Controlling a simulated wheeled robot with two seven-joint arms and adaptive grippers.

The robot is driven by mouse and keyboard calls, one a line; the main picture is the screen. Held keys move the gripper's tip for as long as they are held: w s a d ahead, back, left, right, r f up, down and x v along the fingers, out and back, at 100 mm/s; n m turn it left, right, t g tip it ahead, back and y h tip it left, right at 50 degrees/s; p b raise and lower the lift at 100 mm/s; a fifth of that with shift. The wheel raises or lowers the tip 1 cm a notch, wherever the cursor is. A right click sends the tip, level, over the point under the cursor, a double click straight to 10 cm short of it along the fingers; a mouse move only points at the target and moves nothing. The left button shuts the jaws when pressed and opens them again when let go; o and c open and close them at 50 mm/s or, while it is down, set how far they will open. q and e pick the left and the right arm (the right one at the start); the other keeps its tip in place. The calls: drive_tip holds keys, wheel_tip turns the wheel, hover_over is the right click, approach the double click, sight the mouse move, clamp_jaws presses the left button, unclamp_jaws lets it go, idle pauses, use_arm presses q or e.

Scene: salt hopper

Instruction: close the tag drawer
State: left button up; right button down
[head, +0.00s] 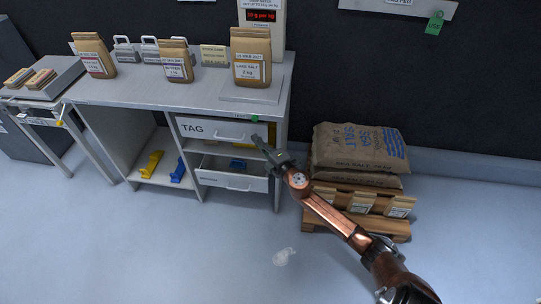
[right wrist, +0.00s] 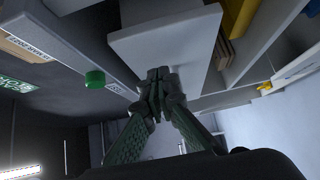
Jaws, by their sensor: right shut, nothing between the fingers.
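The tag drawer (head: 215,130) is the upper drawer under the bench, with a pale front marked TAG and a bar handle. How far it stands out is hard to tell. My right gripper (head: 258,142) is shut and empty at the right end of this front. In the right wrist view its closed fingertips (right wrist: 158,75) overlap a flat pale panel (right wrist: 170,42), likely the drawer front; contact cannot be told. My left gripper is not in view.
A lower drawer (head: 232,181) stands open below, with something blue inside. A pallet (head: 370,229) with salt sacks (head: 358,147) stands to the right. The bench top (head: 135,92) holds paper bags. A pale patch (head: 284,257) lies on the otherwise clear front floor.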

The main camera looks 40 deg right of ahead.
use_arm(q)
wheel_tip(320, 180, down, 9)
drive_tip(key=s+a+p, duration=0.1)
drive_tip(key=p, duration=0.1)
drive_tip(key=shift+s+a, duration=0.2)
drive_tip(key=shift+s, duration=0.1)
use_arm(e)
drive_tip(key=s+a, duration=0.3)
drive_tip(key=s, duration=0.8)
